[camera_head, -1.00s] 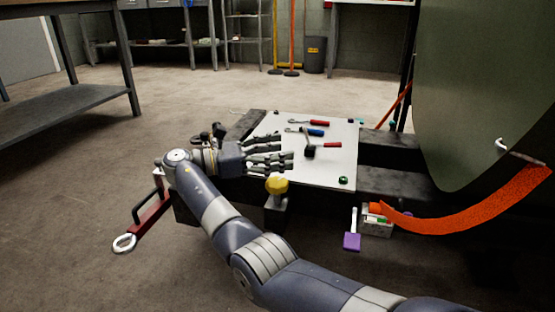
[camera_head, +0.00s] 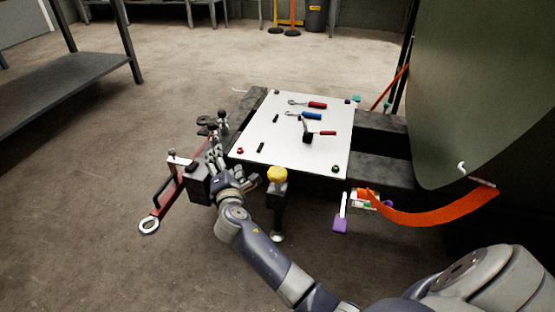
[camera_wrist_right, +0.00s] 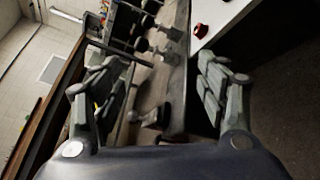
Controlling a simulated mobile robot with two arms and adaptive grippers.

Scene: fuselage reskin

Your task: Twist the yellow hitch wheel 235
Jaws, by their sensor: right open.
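The yellow hitch wheel (camera_head: 277,174) is a rounded knob on top of a dark post with a silver foot, in front of the white-topped cart. My right gripper (camera_head: 213,157) is left of the wheel and apart from it, with its fingers pointing away beside the cart's dark front-left corner. In the right wrist view my right gripper (camera_wrist_right: 165,95) has its fingers spread wide on both sides, with blurred metal fittings beyond and nothing clearly held. The wheel cannot be made out there. My left gripper is not in view.
The white panel (camera_head: 262,140) carries wrenches and a hammer. A red bar with a ring end (camera_head: 149,225) juts out at the left of the cart. An orange strap (camera_head: 430,210) hangs from the large green curved panel (camera_head: 455,100) at right. The floor at front left is clear.

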